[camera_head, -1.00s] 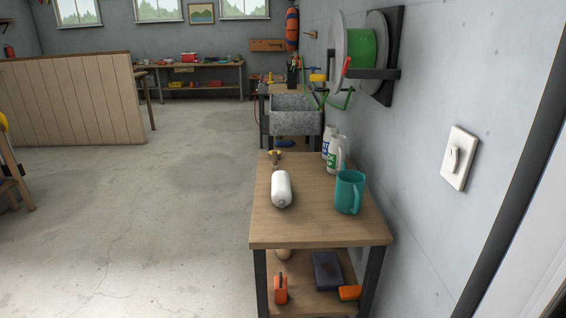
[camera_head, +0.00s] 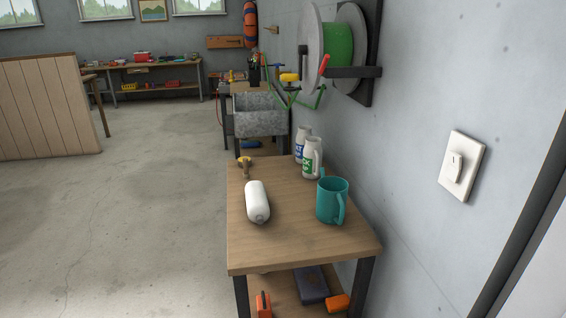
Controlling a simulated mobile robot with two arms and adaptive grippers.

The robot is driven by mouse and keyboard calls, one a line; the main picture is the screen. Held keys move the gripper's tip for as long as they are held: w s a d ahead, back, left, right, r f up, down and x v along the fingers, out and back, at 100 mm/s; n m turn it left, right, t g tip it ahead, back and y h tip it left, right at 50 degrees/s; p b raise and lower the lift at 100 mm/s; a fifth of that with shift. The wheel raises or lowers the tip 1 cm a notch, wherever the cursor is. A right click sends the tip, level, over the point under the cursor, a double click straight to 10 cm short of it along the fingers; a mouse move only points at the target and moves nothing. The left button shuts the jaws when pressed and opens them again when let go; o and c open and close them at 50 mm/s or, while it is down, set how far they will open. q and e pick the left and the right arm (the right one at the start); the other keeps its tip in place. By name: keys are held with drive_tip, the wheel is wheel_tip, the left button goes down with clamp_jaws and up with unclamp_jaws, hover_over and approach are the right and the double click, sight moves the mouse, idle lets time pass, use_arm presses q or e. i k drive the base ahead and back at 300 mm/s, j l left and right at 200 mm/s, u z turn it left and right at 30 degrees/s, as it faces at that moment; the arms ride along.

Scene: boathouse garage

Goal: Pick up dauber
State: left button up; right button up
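A small brass-and-tan item (camera_head: 245,166) lies near the back left edge of the wooden table (camera_head: 300,247); it may be the dauber, but it is too small to tell. A white rounded cylinder (camera_head: 257,202) lies on the table in front of it. A teal pitcher (camera_head: 332,201) with a handle stands upright to the right of the cylinder. Two white bottles with labels, the nearer one (camera_head: 312,158) with a green label, stand behind the pitcher by the wall. Neither of my grippers is in view.
The table's lower shelf holds a dark box (camera_head: 311,285) and orange items (camera_head: 337,303). A stone-grey sink (camera_head: 260,117) stands behind the table. A hose reel (camera_head: 335,45) and a light switch (camera_head: 461,165) are on the right wall. The concrete floor at left is clear.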

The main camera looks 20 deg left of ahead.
sight(246, 173)
drive_tip(key=i+j+z, duration=0.2)
drive_tip(key=j, duration=0.5)
drive_tip(key=i+j+z, duration=0.15)
drive_tip(key=j, duration=0.6)
drive_tip(key=i+j+z, duration=0.2)
drive_tip(key=j, duration=0.55)
drive_tip(key=j+z, duration=0.2)
drive_tip(key=j, duration=0.55)
